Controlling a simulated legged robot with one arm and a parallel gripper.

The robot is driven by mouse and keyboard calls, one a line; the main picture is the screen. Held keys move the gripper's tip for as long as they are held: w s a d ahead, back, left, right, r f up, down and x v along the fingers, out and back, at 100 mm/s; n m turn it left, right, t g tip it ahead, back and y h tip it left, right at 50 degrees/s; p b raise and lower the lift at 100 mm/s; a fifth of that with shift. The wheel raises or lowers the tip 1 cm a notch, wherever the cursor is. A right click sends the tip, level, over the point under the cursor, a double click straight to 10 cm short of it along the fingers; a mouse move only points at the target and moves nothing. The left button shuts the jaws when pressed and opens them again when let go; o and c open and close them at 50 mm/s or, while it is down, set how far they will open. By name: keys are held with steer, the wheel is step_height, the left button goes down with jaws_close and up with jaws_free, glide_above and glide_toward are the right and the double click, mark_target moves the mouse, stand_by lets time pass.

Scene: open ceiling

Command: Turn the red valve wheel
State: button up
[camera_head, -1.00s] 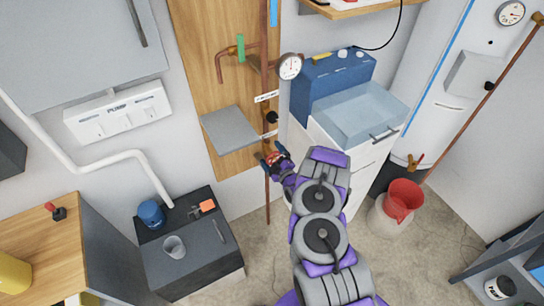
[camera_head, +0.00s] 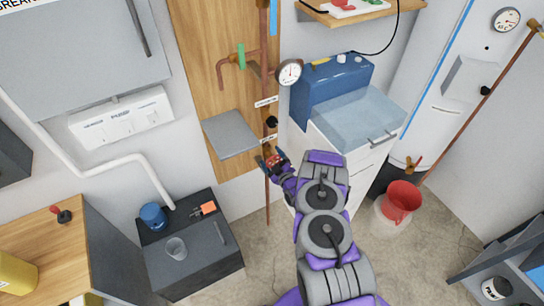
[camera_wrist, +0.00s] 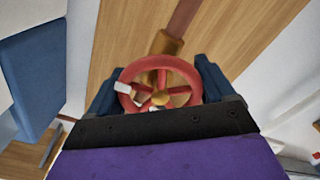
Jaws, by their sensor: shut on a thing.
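The red valve wheel (camera_wrist: 161,83) has a brass hub and sits below a brass fitting on the copper pipe (camera_wrist: 183,25). In the wrist view my gripper (camera_wrist: 157,88) has one dark blue finger on each side of the wheel and is shut on it. In the head view my gripper (camera_head: 270,161) is at the wheel, low on the vertical pipe beside the wooden board. The wheel is small and partly hidden by my gripper there. The wheel's lower edge is close to the dark gripper body in the wrist view.
A grey shelf plate (camera_head: 230,133) juts out left of the pipe. A pressure gauge (camera_head: 289,72) and a green-handled valve (camera_head: 241,56) are above. A white cabinet with a blue basin (camera_head: 360,118) stands right.

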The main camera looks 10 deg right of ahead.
steer(key=shift+s+f+m, duration=0.15)
steer(key=shift+f+m, duration=0.05)
steer(key=shift+m, duration=0.1)
steer(key=o, duration=0.9)
steer(key=shift+r, duration=0.1)
steer(key=shift+s, duration=0.1)
steer(key=p+v, duration=0.6)
steer(key=v, duration=1.1)
